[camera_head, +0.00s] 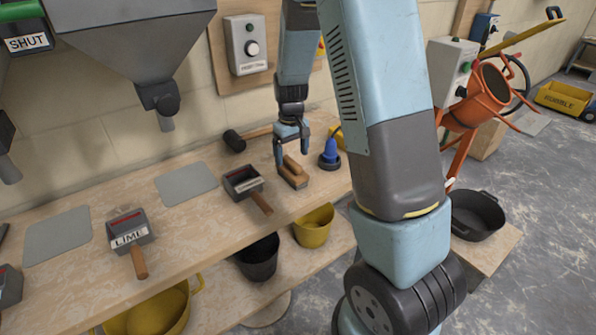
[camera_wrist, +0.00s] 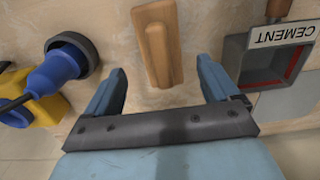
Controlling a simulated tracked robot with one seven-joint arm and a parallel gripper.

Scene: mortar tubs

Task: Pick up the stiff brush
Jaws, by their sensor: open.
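The stiff brush (camera_head: 294,179) lies on the wooden bench top, its wooden back and raised grip upward and a darker side below. In the wrist view the brush (camera_wrist: 157,45) lies lengthwise between and just beyond the two fingertips. My gripper (camera_head: 292,158) is above the brush, pointing down, with its fingers apart. In the wrist view my gripper (camera_wrist: 161,72) is open with nothing between its fingers. I cannot tell the exact height left between fingertips and brush.
A cement scoop (camera_head: 243,183) stands left of the brush, and a blue plug in a dark round holder (camera_head: 330,158) stands to the right. A black-headed mallet (camera_head: 236,141) lies behind. A yellow bucket (camera_head: 314,226) and a black bucket (camera_head: 259,258) stand below the bench edge.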

